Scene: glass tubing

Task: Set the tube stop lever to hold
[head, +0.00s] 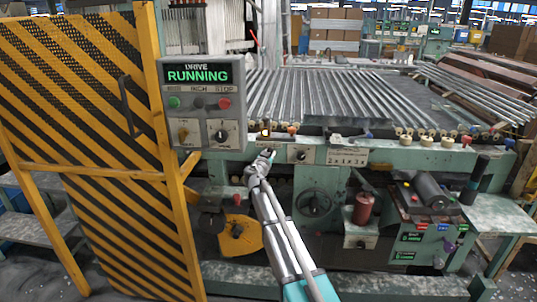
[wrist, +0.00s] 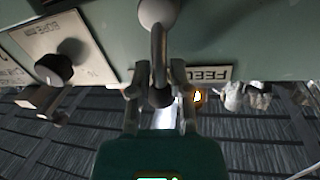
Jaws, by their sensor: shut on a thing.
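A metal lever (wrist: 158,48) with a pale round knob shows at the top centre of the wrist view. Its shaft runs down to a dark end between my gripper's fingers (wrist: 160,92), which are shut on it. A label that seems to read FEED, partly covered, sits on the green panel beside it. In the head view my gripper (head: 265,156) is at the front of the green machine, left of a plate with a dark knob (head: 300,154). The lever is mostly hidden there. I cannot read any hold mark.
A lit amber lamp (head: 264,131) is just above my gripper. A control box (head: 209,101) reading DRIVE RUNNING hangs at upper left, next to a yellow-and-black striped guard (head: 85,120). Glass tubes (head: 320,97) lie across the bed behind. A handwheel (head: 314,204) is below right.

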